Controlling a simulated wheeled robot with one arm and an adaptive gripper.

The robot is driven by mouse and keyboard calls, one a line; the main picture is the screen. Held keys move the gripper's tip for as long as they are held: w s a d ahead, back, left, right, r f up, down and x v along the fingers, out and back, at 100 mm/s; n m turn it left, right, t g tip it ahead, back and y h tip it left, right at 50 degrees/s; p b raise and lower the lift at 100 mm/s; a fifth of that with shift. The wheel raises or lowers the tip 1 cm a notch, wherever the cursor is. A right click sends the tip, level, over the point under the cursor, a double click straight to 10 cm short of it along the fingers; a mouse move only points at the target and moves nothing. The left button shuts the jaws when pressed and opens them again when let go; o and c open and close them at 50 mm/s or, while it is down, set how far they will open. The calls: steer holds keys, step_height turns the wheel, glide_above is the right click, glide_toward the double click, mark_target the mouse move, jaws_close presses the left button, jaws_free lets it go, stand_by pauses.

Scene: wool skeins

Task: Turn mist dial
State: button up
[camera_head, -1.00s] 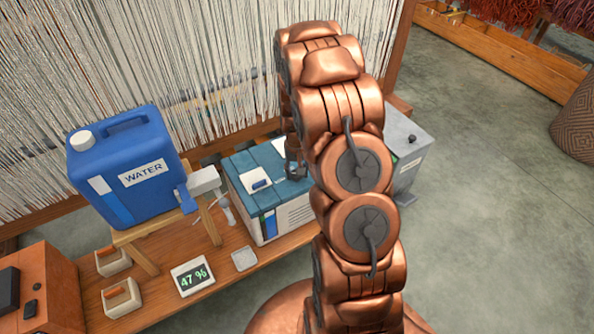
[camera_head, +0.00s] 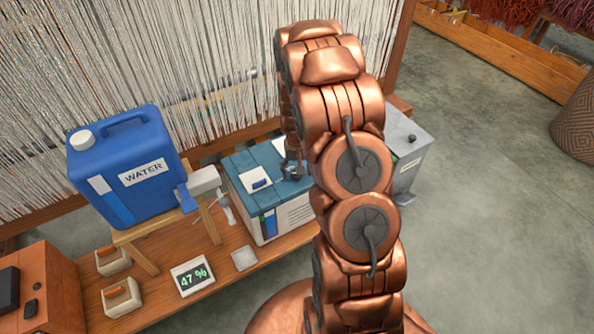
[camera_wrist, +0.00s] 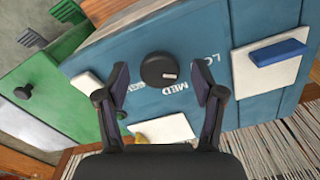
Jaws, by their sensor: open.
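The mist dial is a round black knob (camera_wrist: 160,70) with a small pale mark, on the blue top of the humidifier box (camera_wrist: 205,50) in the wrist view. Partly hidden lettering, including "MED", is printed beside it. My gripper (camera_wrist: 164,82) is open, with one dark finger on each side of the knob and a gap showing on both sides. I cannot tell how far above the top the fingertips are. In the head view the blue-topped box (camera_head: 243,165) stands on the wooden shelf, and my arm hides the dial.
A blue water can (camera_head: 120,185) stands on a wooden stand left of the box. A display (camera_head: 192,278) reads 47 %. A raised blue switch on a white plate (camera_wrist: 277,52) is right of the dial. A grey box (camera_head: 408,150) stands behind my arm. Loom threads hang behind.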

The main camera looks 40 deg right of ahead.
step_height(320, 180, up, 12)
stand_by(0.6)
stand_by(0.4)
steer(key=s+a+r+n+g, duration=0.15)
steer(key=s+a+r, duration=0.25)
steer(key=s+a, duration=0.45)
steer(key=s+a+r+n, duration=0.2)
steer(key=s+a+r, duration=0.25)
steer(key=s, duration=0.65)
steer(key=s+a+r+n+g, duration=0.15)
steer(key=s+a+r, duration=0.25)
steer(key=s+a, duration=0.5)
step_height(320, 180, up, 24)
steer(key=s+d+t+p, duration=0.1)
steer(key=s+p, duration=0.1)
steer(key=p, duration=2.1)
steer(key=shift+s+r, duration=0.2)
steer(key=shift+r, duration=0.05)
